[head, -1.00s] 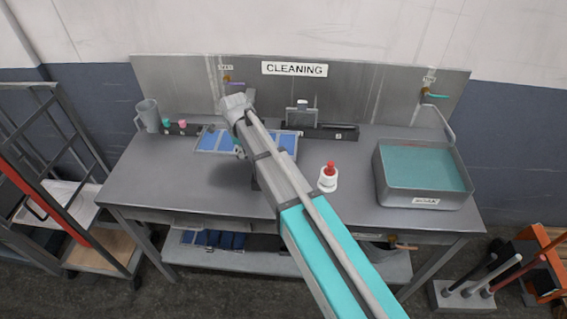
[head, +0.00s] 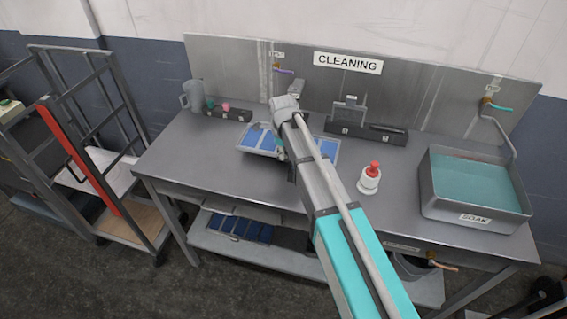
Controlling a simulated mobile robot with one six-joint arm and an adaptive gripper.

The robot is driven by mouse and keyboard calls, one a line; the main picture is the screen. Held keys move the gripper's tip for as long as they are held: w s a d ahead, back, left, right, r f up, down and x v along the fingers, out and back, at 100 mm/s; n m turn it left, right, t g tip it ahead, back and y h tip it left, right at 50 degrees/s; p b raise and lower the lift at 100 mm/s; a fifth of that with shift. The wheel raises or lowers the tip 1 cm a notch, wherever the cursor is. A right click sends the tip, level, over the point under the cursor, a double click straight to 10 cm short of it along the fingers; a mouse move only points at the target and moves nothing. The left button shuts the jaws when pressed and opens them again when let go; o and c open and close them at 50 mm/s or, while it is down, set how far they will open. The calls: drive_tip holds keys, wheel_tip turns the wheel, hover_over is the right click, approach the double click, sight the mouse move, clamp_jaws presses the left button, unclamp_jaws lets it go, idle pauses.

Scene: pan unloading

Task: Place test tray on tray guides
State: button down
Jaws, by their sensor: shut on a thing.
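The test tray (head: 257,138), a pale-rimmed tray with blue panels, is at the back left of the bench, behind my forearm in the head view. My gripper (head: 283,150) is at its middle and is shut on it. My arm hides the fingertips and the tray's centre. I cannot tell whether the tray touches the bench top or is slightly above it. I cannot clearly make out the tray guides. The wheeled rack (head: 122,200) with a red bar and the bench's lower shelf (head: 270,257) are in view at the left and below.
The grey bench (head: 195,150) carries a mug (head: 193,95), small cups (head: 226,107), a dark holder (head: 350,127), a white bottle with a red top (head: 370,180) and the soak basin (head: 475,185). Blue trays (head: 240,230) lie on the lower shelf. The front left bench top is clear.

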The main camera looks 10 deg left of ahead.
idle(0.3)
drive_tip(key=shift+f+b, duration=1.85)
drive_tip(key=shift+f, duration=0.05)
drive_tip(key=shift+f, duration=0.1)
drive_tip(key=c, duration=0.6)
unclamp_jaws()
wheel_tip(320, 180, up, 12)
drive_tip(key=p, duration=1.2)
drive_tip(key=shift+s, duration=0.15)
